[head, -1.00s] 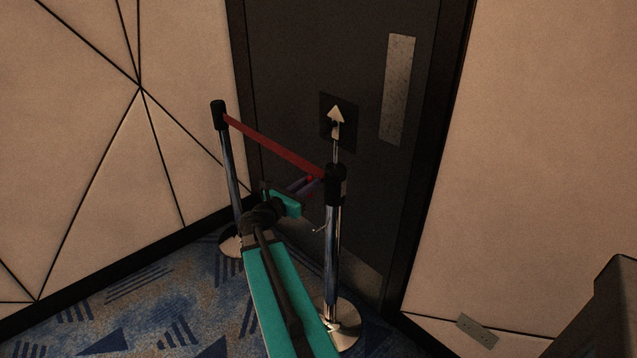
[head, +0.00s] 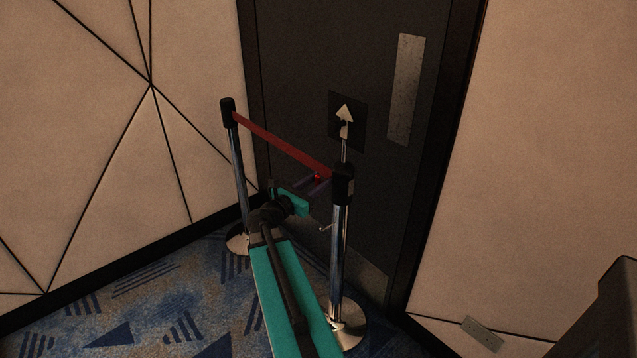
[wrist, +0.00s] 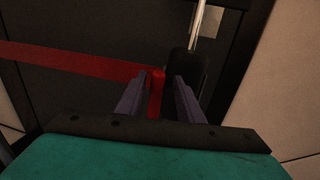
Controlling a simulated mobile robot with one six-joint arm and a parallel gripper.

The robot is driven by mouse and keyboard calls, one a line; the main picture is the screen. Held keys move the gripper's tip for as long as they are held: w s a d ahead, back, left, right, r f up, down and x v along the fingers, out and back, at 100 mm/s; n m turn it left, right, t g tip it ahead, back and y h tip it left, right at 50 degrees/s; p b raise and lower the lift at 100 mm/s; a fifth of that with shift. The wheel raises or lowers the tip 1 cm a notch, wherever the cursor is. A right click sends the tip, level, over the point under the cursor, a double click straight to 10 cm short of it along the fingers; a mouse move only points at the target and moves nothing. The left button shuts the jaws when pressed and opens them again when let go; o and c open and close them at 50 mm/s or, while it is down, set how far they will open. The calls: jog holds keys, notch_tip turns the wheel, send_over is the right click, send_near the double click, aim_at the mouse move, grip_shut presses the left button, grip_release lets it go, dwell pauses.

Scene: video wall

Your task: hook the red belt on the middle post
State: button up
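The red belt (head: 285,145) runs from the black head of the left post (head: 228,112) to the black head of the nearer chrome post (head: 342,180), which I take as the middle post. My gripper (head: 315,182) is just left of that post's head, below the belt. In the wrist view, the belt (wrist: 80,60) comes in from the left and its red end piece (wrist: 157,85) lies between my two purple fingers (wrist: 160,90). Gaps show on both sides of it, so the fingers look open. The post's black head (wrist: 186,66) is just beyond the right finger. The exact hook contact is hidden.
A dark door (head: 300,50) with a metal plate (head: 405,90) stands behind the posts. An arrow sign (head: 347,120) shows above the middle post. Panelled walls flank the door. A dark block (head: 617,310) is at the lower right. Blue patterned carpet (head: 130,310) is clear at left.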

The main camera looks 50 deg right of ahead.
jog(key=a, duration=0.5)
jog(key=shift+w+a, duration=0.1)
jog(key=shift+a, duration=0.1)
jog(key=shift+a+r+p, duration=0.15)
jog(key=shift+a+p, duration=0.2)
jog(key=shift+p, duration=0.15)
jog(key=shift+w+a+f+p, duration=0.1)
jog(key=shift+a+p, duration=0.15)
jog(key=shift+a, duration=0.25)
jog(key=shift+w+a+f+p, duration=0.1)
jog(key=shift+a+p, duration=0.1)
jog(key=shift+a, duration=0.25)
